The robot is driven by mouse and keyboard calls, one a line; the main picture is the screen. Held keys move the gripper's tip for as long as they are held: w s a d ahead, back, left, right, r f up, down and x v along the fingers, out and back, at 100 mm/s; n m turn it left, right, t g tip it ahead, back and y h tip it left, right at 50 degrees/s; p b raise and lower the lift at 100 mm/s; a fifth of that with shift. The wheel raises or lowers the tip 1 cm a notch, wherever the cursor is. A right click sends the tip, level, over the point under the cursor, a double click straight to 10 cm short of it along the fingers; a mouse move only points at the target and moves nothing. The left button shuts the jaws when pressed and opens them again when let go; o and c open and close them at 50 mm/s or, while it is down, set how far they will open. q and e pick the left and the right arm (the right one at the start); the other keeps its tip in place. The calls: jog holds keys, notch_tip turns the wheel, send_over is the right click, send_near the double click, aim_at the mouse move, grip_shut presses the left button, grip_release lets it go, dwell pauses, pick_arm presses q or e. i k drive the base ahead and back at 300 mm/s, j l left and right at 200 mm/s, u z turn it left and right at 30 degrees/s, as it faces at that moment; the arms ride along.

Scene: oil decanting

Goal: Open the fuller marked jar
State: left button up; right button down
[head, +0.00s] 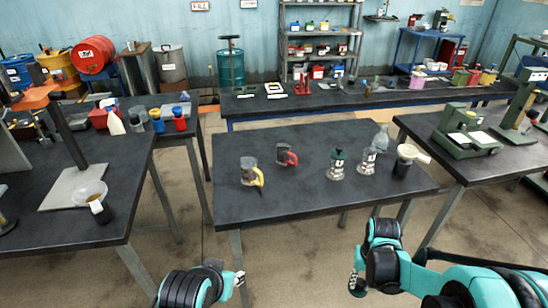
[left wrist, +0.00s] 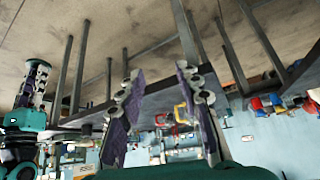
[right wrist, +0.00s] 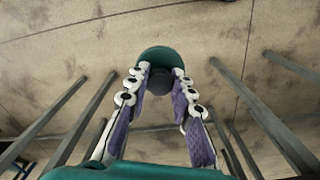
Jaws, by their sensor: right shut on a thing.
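Two clear labelled jars stand upright on the middle table. The left jar (head: 337,166) has a dark green cap (head: 339,153). The right jar (head: 367,163) shows no green cap; a greyish clear vessel (head: 381,137) overlaps its top edge. The fill levels are too small to compare. My right gripper (right wrist: 161,75) is shut on a round dark green piece with a grey centre (right wrist: 158,56), which looks like a cap. In the head view this gripper (head: 357,282) hangs in front of the table, apart from the jars. My left gripper (left wrist: 160,85) is open and empty, also in front of the table (head: 280,205).
A pale funnel sits in a dark cup (head: 402,168) at the right. The table's front strip is clear. Side tables flank it, with floor gaps between.

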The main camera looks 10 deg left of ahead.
aim_at(368, 162)
jog(key=l+u, duration=1.15)
